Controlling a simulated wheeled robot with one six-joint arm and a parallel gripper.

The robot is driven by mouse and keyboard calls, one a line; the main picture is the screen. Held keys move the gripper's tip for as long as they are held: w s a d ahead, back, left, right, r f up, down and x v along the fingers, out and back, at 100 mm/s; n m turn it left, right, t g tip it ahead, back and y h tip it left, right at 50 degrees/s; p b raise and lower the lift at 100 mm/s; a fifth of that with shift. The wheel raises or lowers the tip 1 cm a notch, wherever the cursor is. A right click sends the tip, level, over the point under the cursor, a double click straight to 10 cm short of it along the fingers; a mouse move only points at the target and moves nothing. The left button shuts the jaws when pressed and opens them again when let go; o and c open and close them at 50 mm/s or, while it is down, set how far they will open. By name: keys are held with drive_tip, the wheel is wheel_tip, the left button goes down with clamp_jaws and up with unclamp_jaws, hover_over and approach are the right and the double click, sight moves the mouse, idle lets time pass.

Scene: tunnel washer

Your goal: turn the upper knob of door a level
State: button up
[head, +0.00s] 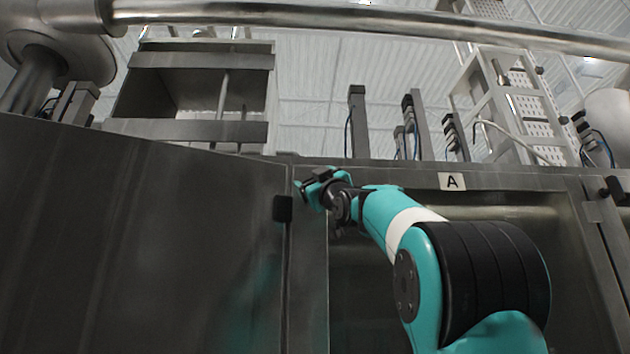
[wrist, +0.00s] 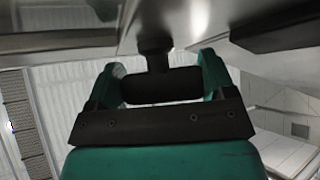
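The upper knob (wrist: 160,86) is a black crossbar on a short dark stem fixed to a metal surface in the wrist view. The two teal fingers of my gripper (wrist: 161,82) stand at either end of the crossbar and look closed against both ends. The bar lies straight across between them. In the head view my gripper (head: 318,186) is at the upper left corner of door A's bay, below and left of the "A" label (head: 452,181). There the gripper covers the knob, so its angle on the door cannot be read.
A small black block (head: 283,208) sits on the edge of the large grey panel (head: 140,230) just left of my gripper. Another black fitting (head: 613,187) is at the far right. A metal pipe (head: 370,20) crosses overhead. A dark bar (wrist: 280,27) is at upper right in the wrist view.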

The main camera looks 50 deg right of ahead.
drive_tip(key=shift+c, duration=1.4)
drive_tip(key=shift+a, duration=0.1)
drive_tip(key=shift+f+m+h+b, duration=0.1)
drive_tip(key=shift+m+h+b, duration=0.35)
drive_tip(key=shift+m+h, duration=0.05)
drive_tip(key=m+g+h+b, duration=0.1)
drive_tip(key=m+h, duration=0.2)
drive_tip(key=shift+b, duration=0.4)
drive_tip(key=shift+m+g+h+b, duration=0.45)
drive_tip(key=shift+m+g+h, duration=0.95)
drive_tip(key=shift+m, duration=0.8)
drive_tip(key=shift+m+g+h+b, duration=0.4)
drive_tip(key=shift+m+g+h, duration=0.6)
drive_tip(key=shift+m+h, duration=1)
drive_tip(key=shift+s+r+m, duration=0.1)
drive_tip(key=shift+r+m, duration=0.1)
drive_tip(key=shift+m, duration=0.4)
